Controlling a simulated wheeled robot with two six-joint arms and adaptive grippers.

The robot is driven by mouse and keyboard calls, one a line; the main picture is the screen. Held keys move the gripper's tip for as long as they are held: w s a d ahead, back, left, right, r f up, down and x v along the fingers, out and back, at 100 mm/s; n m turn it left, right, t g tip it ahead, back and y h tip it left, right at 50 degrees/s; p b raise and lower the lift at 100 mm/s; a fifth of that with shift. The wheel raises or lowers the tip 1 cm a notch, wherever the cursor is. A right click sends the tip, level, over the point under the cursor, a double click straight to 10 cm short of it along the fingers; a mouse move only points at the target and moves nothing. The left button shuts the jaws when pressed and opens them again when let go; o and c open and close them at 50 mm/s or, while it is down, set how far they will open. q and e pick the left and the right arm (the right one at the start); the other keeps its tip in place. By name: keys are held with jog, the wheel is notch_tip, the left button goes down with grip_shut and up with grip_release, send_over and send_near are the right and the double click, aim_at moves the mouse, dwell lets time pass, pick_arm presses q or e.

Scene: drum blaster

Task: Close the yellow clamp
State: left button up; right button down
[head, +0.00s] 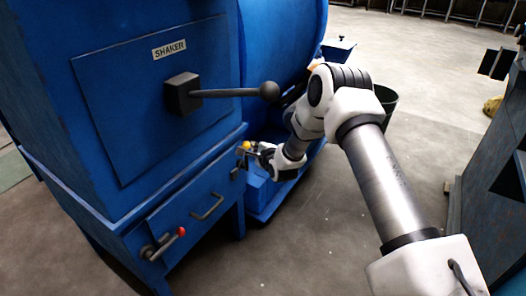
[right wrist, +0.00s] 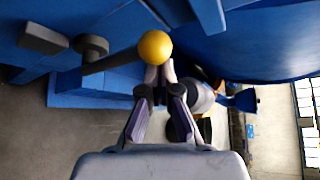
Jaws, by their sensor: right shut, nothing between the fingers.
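The yellow clamp shows as a lever with a yellow ball knob (head: 246,145) on the front of the blue machine. In the right wrist view the yellow ball (right wrist: 155,46) sits at the end of a dark lever (right wrist: 112,63) that runs left to a dark pivot. My right gripper (head: 259,151) is beside the ball in the head view. In the right wrist view its fingertips (right wrist: 159,76) are together just below the ball, with nothing between them. I cannot tell whether they touch the ball. My left gripper is not in view.
The blue shaker cabinet (head: 140,95) has a long black lever (head: 235,92), a drawer handle (head: 208,207) and a red-knobbed clamp (head: 165,243). A blue drum (head: 285,60) and a dark bin (head: 386,97) stand behind my right arm. The floor (head: 310,235) in front is clear.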

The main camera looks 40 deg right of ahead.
jog(key=shift+a, duration=0.25)
dwell(0.3)
